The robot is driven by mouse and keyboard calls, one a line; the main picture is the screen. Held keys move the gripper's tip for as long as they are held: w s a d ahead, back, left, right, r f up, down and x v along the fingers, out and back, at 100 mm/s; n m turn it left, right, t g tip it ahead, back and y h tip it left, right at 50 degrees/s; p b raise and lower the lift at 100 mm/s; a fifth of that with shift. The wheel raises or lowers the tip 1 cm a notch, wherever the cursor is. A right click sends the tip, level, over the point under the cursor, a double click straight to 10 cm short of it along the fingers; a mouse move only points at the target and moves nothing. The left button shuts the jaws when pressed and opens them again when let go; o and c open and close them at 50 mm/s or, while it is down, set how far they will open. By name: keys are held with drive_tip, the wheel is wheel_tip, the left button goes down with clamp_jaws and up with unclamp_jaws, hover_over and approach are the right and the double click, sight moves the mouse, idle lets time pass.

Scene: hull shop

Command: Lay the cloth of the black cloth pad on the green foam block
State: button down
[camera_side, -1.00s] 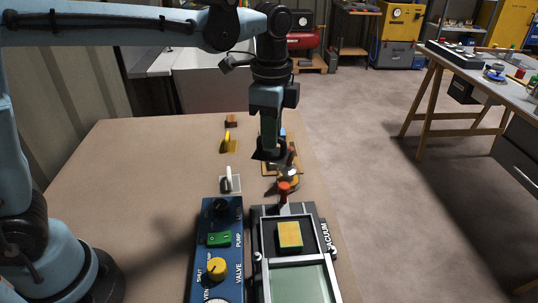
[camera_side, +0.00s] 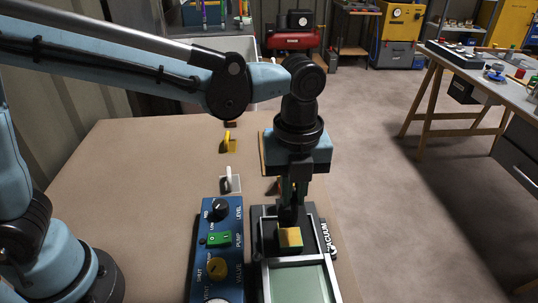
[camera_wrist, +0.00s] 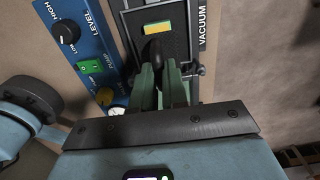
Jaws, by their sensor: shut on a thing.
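My gripper (camera_side: 293,192) is shut on the black cloth pad (camera_side: 287,214), a dark shape below the fingers. In the wrist view my gripper (camera_wrist: 162,68) points at the block, with the pad (camera_wrist: 153,50) between the fingers. The pad is small and dark there, so its cloth is hard to make out. The green foam block (camera_side: 290,240) shows yellow and green, and lies in the framed vacuum tray just in front of the pad. It also shows in the wrist view (camera_wrist: 158,27). I cannot tell whether pad and block touch.
The vacuum tray (camera_side: 263,250) has raised metal rails and a green plate at its near end. A blue control box (camera_side: 223,270) with knobs and a green switch stands to its left. A white-handled tool (camera_side: 229,183) and a yellow one (camera_side: 227,142) stand behind. The left tabletop is clear.

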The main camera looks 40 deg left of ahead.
drive_tip(key=shift+f, duration=2.65)
drive_tip(key=shift+f, duration=0.6)
idle(0.5)
drive_tip(key=shift+r, duration=3.5)
drive_tip(key=shift+w+a, duration=0.1)
